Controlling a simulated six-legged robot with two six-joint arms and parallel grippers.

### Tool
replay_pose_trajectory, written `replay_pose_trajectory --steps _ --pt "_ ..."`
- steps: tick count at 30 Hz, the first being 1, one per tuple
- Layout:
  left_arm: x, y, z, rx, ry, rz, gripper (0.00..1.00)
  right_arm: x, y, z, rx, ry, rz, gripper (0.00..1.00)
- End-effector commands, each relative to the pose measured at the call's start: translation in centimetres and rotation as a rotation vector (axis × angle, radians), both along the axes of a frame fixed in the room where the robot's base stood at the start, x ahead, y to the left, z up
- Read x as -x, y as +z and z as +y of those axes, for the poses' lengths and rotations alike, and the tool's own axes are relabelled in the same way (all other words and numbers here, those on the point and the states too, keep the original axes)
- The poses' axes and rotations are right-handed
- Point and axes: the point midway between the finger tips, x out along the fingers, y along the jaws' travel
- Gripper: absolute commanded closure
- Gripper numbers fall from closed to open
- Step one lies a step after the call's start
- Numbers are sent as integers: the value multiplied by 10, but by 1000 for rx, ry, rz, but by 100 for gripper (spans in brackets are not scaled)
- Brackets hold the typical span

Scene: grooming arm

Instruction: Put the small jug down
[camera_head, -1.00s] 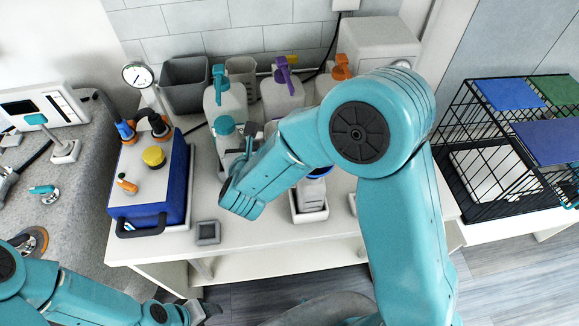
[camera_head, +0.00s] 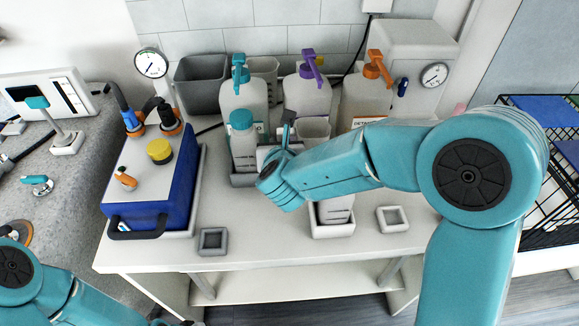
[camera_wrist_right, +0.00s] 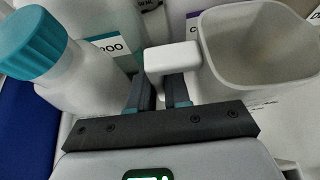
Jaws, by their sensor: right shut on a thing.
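The small jug (camera_head: 314,127) is a pale, open-topped vessel in front of the pump bottles, partly hidden behind my right arm in the head view. In the right wrist view the jug (camera_wrist_right: 262,48) is upright at the right, its blocky white handle (camera_wrist_right: 172,58) pointing left. My right gripper (camera_head: 287,130) is shut on that handle; its dark fingers (camera_wrist_right: 160,90) meet it from below in the wrist view. The jug's base is hidden, so I cannot tell whether it touches the table. My left arm shows at the bottom left; its gripper is cut off.
A teal-capped bottle (camera_head: 243,140) stands close left of the jug. Large pump bottles (camera_head: 307,98) stand behind. A white holder (camera_head: 333,230) is in front, between a grey square tray (camera_head: 213,241) and a pale one (camera_head: 393,218). A blue case (camera_head: 150,180) is at left. The table front is partly clear.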

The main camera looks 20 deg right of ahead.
Motion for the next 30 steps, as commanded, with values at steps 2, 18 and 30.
replay_pose_trajectory --steps 2,18,30 --pt "0 -1 0 0 0 0 46 0 -11 0 2 0 1 100" --pt "0 -3 0 0 0 0 46 0 -53 0 0 0 -3 100" --pt "0 -8 0 0 0 0 46 0 -56 0 -1 -1 -2 72"
